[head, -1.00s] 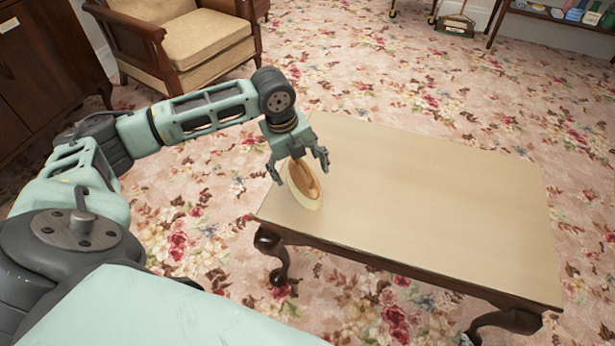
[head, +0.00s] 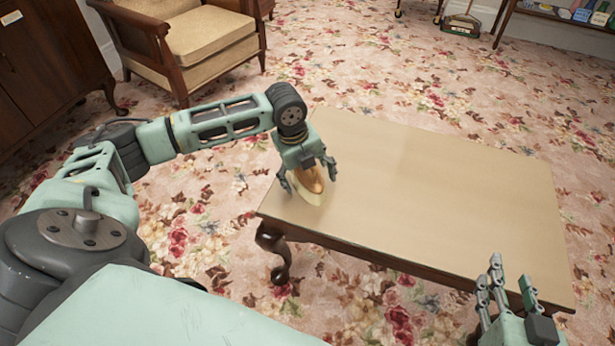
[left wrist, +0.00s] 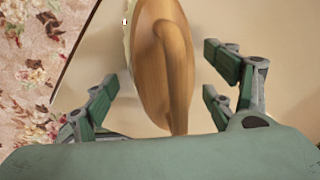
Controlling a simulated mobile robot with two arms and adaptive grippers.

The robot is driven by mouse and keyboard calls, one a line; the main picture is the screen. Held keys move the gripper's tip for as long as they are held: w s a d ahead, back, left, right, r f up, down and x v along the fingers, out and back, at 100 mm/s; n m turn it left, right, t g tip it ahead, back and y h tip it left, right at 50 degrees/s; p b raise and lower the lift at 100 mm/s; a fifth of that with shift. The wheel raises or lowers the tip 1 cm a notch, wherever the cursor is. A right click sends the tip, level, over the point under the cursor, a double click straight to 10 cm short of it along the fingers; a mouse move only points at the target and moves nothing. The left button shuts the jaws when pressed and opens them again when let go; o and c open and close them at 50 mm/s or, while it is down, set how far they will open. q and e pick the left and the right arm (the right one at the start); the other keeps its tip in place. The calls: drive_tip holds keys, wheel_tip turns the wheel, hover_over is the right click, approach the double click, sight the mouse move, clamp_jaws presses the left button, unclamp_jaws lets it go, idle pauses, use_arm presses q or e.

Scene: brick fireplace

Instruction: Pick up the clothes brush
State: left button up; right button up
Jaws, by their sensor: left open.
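The clothes brush (head: 313,186) has a wooden back and pale bristles. It is on the near left end of the table (head: 430,190). My left gripper (head: 308,180) is over the brush from above, with a finger on each side. In the left wrist view the brush (left wrist: 165,60) lies between the open fingers of the left gripper (left wrist: 165,85), with gaps on both sides. Part of the brush is hidden by the gripper in the head view. My right gripper (head: 508,290) shows at the lower right by the table's near edge, its fingers apart and empty.
The rest of the tabletop is bare. An armchair (head: 205,40) stands at the back left, a dark cabinet (head: 45,60) at the far left. A shelf with small items (head: 560,14) is at the back right. Flowered carpet (head: 400,80) surrounds the table.

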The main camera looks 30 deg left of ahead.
use_arm(q)
drive_tip(key=shift+f, duration=0.1)
drive_tip(key=shift+c, duration=0.3)
drive_tip(key=c, duration=1.4)
